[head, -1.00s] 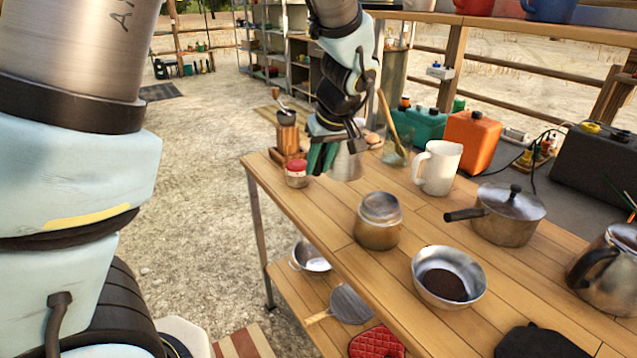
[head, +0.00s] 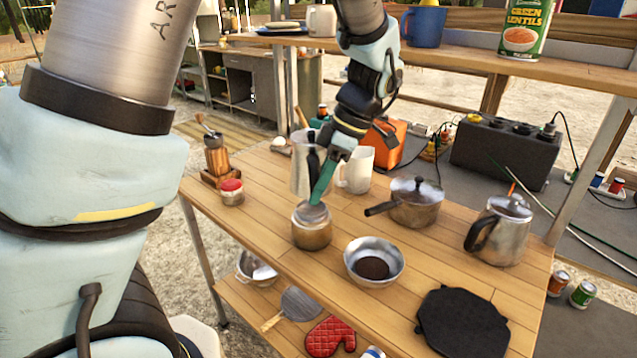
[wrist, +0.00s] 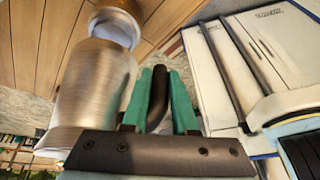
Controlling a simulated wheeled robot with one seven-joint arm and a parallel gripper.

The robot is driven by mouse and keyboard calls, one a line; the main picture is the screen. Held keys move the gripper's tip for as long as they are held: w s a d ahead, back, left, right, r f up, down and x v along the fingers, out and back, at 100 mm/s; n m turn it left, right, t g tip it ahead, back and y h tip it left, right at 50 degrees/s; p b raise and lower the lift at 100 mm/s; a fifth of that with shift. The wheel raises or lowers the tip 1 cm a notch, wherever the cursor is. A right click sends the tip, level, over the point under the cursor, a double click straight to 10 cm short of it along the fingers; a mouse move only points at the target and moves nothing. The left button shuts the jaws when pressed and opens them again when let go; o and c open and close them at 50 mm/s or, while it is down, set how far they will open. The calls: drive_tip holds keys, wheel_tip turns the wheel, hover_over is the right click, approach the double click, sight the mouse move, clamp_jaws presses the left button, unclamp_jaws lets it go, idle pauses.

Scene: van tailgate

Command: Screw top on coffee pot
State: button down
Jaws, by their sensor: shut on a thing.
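The coffee pot's metal top (head: 300,165) is held by its black handle (wrist: 158,88) between the green fingers of my gripper (head: 319,192). In the wrist view my gripper (wrist: 160,98) is shut on that handle, with the top's brushed metal body (wrist: 95,85) to the left of the fingers. The pot's squat metal base (head: 312,232) stands upright on the wooden table, with its pale upper rim uncovered. In the head view the top appears just above and behind the base; the fingers partly cover both, so the exact gap is hard to tell.
A white pitcher (head: 357,170) and a lidded saucepan (head: 416,207) stand behind and right of the base. A bowl of dark grounds (head: 374,262) is at front right, and a red-lidded jar (head: 232,192) at left. A metal kettle (head: 500,232) stands at far right.

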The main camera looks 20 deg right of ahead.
drive_tip(key=shift+f+b, duration=1.5)
drive_tip(key=shift+f, duration=0.85)
drive_tip(key=shift+f+b, duration=0.65)
drive_tip(key=shift+f, duration=0.95)
idle(1.1)
drive_tip(key=c, duration=0.6)
unclamp_jaws()
drive_tip(key=b, duration=0.1)
approach(319, 204)
drive_tip(key=shift+w+d+f, duration=0.15)
drive_tip(key=shift+f, duration=0.5)
drive_tip(key=shift+w+d+f, duration=0.15)
drive_tip(key=shift+f, duration=0.55)
drive_tip(key=shift+w+d+f, duration=0.15)
drive_tip(key=shift+w+f, duration=0.05)
drive_tip(key=shift+f, duration=0.45)
